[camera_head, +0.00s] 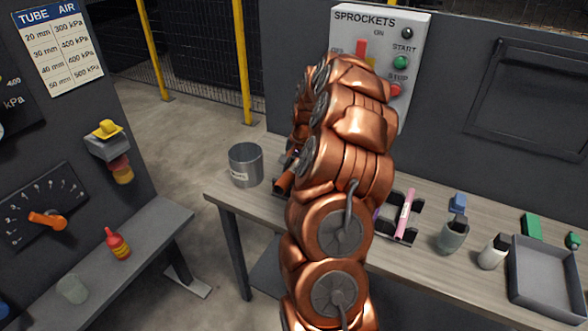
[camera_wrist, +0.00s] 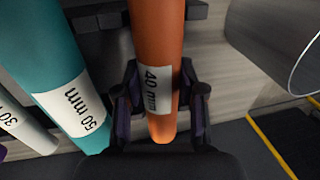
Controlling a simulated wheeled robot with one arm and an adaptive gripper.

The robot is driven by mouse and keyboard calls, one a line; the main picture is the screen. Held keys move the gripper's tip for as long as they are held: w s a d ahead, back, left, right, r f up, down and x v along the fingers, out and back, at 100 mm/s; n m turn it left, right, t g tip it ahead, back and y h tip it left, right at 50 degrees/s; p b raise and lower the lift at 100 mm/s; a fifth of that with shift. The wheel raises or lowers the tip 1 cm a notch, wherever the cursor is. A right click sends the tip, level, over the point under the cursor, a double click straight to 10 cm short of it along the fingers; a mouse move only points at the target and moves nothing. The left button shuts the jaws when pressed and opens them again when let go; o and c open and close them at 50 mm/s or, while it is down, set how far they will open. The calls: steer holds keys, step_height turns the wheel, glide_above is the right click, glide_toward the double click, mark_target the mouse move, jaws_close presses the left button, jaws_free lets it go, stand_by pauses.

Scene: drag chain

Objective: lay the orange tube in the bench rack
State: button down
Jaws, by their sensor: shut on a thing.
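The orange tube (camera_wrist: 158,40), with a white 40 mm label, lies between the two dark fingers of my gripper (camera_wrist: 160,85) in the wrist view. My gripper is shut on it near its lower end. A dark end of the black rack (camera_wrist: 92,18) shows behind the tube; whether the tube rests in it or hangs just above, I cannot tell. A teal 50 mm tube (camera_wrist: 48,72) lies just left of the orange one, and a white 30 mm tube (camera_wrist: 22,126) farther left. In the head view my arm hides the gripper; a short orange piece (camera_head: 285,183) shows beside it.
A grey metal bin (camera_head: 245,165) stands left on the bench; its wall also shows at right in the wrist view (camera_wrist: 272,38). A pink tube (camera_head: 404,214) lies in a black rack part right of my arm. Bottles and a grey tray (camera_head: 548,302) stand farther right.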

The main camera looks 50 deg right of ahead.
steer(key=c, duration=0.6)
jaws_free()
step_height(320, 180, up, 12)
steer(key=s, duration=0.2)
steer(key=shift+d+f, duration=0.15)
steer(key=shift+d, duration=0.15)
steer(key=shift+s, duration=0.1)
